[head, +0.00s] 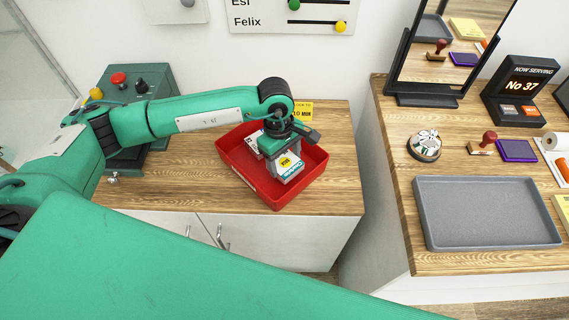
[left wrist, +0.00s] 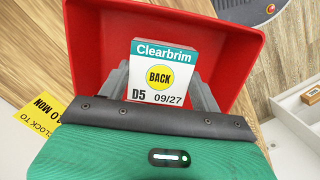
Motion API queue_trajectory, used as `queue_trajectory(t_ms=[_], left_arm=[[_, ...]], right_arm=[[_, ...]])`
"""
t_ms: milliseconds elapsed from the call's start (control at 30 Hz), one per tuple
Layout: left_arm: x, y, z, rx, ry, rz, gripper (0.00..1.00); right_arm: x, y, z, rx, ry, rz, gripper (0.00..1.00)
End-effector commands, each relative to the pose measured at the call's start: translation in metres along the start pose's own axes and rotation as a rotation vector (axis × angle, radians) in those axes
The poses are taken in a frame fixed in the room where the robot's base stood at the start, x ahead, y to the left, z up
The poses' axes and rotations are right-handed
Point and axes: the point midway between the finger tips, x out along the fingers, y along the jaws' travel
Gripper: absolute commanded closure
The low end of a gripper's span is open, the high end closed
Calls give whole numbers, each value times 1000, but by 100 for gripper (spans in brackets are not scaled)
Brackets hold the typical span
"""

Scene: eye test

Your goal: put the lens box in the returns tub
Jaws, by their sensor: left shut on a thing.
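The lens box (head: 289,167) is a small white and teal box with a round yellow sticker. In the left wrist view its face (left wrist: 162,55) reads "Clearbrim", "BACK", "D5" and "09/27". My left gripper (head: 285,161) points down and is shut on the box, one finger on each side. The red tub (head: 232,151) stands on the left counter, and the box is within its walls in the head view. I cannot tell whether the box touches the tub floor. My right gripper is not in view.
A green control box (head: 150,80) with a red knob stands at the left counter's back. A yellow note (head: 301,112) is behind the tub.

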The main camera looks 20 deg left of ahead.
Motion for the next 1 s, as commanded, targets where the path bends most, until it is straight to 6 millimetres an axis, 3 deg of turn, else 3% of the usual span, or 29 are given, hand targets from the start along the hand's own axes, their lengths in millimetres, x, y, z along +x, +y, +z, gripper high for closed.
queue_trajectory(t_ms=[200, 633, 667, 733, 1000], left_arm=[[30, -1, -4, -1, -1, -3, 58], [36, 0, -6, 0, 0, -1, 58], [35, 0, -5, 0, 0, -1, 30], [35, 0, -5, 0, 0, -1, 16], [35, 0, -5, -1, 0, -1, 14]], right_arm=[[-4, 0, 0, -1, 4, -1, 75], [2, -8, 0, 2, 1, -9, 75], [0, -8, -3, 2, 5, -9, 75], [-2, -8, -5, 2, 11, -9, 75], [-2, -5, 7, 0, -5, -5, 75]])
